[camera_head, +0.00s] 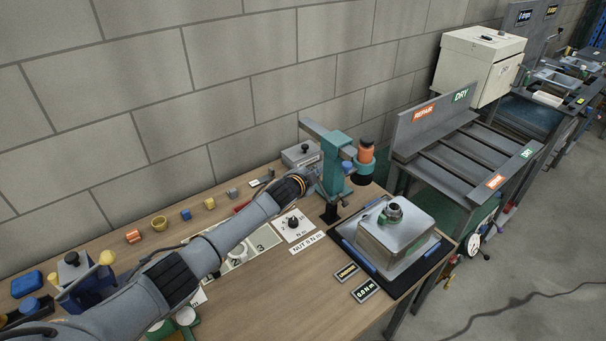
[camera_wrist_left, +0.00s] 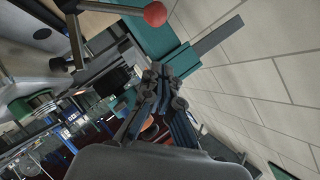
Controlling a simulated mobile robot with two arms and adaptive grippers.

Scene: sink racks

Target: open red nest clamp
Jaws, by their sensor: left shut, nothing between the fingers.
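My left gripper (camera_head: 309,180) reaches across the bench to the teal press-like stand (camera_head: 331,168). Its fingertips are close to the stand; I cannot tell whether they touch. In the left wrist view the gripper's dark fingers (camera_wrist_left: 160,82) are together with nothing between them. A red ball (camera_wrist_left: 155,13) on a metal lever shows at the top of that view, apart from the fingers. I cannot tell whether this lever belongs to the red nest clamp. No clamp is clearly recognisable in the head view; my arm covers part of the bench. My right gripper is not in view.
A metal housing (camera_head: 396,238) sits on a black tray with blue rails at the bench's right end. An orange-topped cylinder (camera_head: 365,151) is beside the stand. Small coloured parts line the wall side. A grey repair/dry rack (camera_head: 450,160) stands beyond the bench.

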